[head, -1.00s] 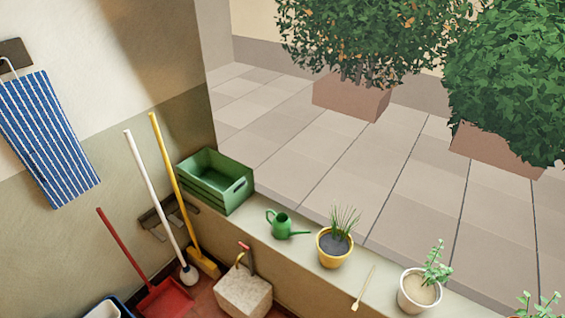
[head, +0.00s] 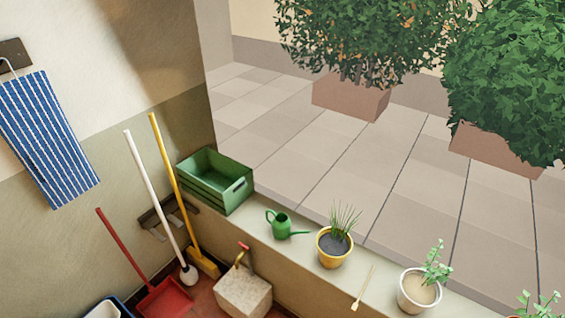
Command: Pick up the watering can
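A small green watering can (head: 281,226) stands upright on the pale ledge (head: 257,231). Its handle is on the left and its spout points right. It sits between a green crate (head: 214,182) on the left and a yellow pot (head: 334,248) with a grassy plant on the right. Neither of my grippers shows in the head view.
A wooden stick-like tool (head: 362,289) and a white pot (head: 418,291) with a leafy plant are further right on the ledge. Below are a stone-like block (head: 243,294), a red dustpan (head: 166,299) and long-handled tools. A striped towel (head: 49,138) hangs left.

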